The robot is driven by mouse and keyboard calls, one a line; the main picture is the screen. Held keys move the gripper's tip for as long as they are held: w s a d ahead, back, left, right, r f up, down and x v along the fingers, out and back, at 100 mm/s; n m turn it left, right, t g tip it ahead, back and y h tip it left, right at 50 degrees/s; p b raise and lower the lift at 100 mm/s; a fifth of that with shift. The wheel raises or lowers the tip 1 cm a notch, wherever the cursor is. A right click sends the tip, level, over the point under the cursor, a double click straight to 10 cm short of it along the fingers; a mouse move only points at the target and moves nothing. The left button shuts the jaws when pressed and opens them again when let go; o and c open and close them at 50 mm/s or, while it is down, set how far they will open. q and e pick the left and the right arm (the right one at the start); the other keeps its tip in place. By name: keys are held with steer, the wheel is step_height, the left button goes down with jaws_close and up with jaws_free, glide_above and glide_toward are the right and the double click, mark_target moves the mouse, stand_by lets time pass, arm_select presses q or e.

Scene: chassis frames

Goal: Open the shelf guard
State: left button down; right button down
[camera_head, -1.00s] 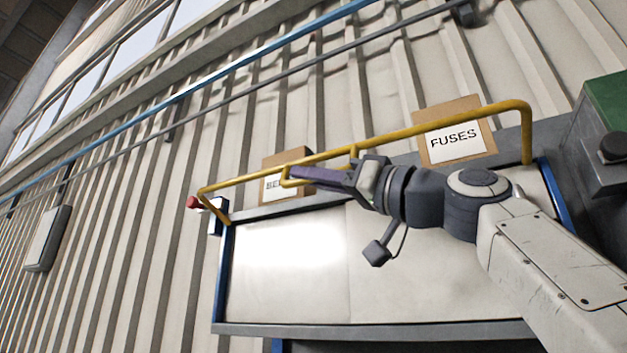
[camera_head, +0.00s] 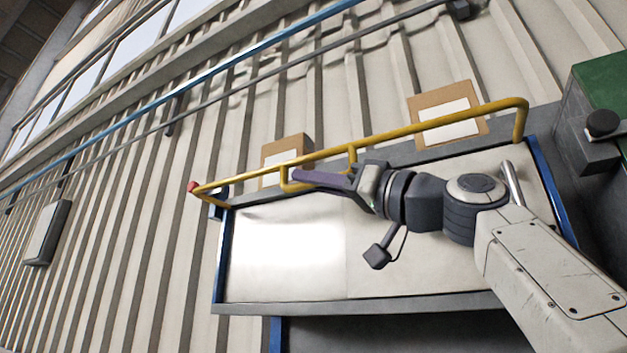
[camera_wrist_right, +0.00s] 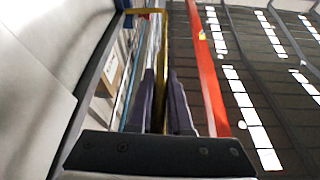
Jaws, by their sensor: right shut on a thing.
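The shelf guard (camera_head: 400,137) is a yellow tubular rail along the shelf's front edge, with a small yellow handle loop below its middle. It crosses in front of the two boxes. My right gripper (camera_head: 312,178) is shut at that loop. In the right wrist view the yellow tube (camera_wrist_right: 166,60) runs between the purple-grey fingers of my right gripper (camera_wrist_right: 161,100). The fingers hide part of the loop. A red knob (camera_head: 193,187) is at the guard's left end. My left gripper is not in view.
Two cardboard boxes with white labels, a left one (camera_head: 286,156) and a right one (camera_head: 447,100), stand behind the guard. A pale panel (camera_head: 285,255) lies below it. A green cabinet (camera_head: 603,90) stands close at the right. A red bar (camera_wrist_right: 207,70) runs beside my fingers.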

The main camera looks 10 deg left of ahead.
steer(key=shift+s+r, duration=0.1)
steer(key=shift+s, duration=0.15)
steer(key=c, duration=0.8)
jaws_free()
steer(key=shift+s, duration=0.1)
steer(key=shift+c, duration=0.2)
steer(key=shift+d, duration=0.15)
steer(key=b+v, duration=0.6)
steer(key=v, duration=0.4)
steer(key=shift+d, duration=0.1)
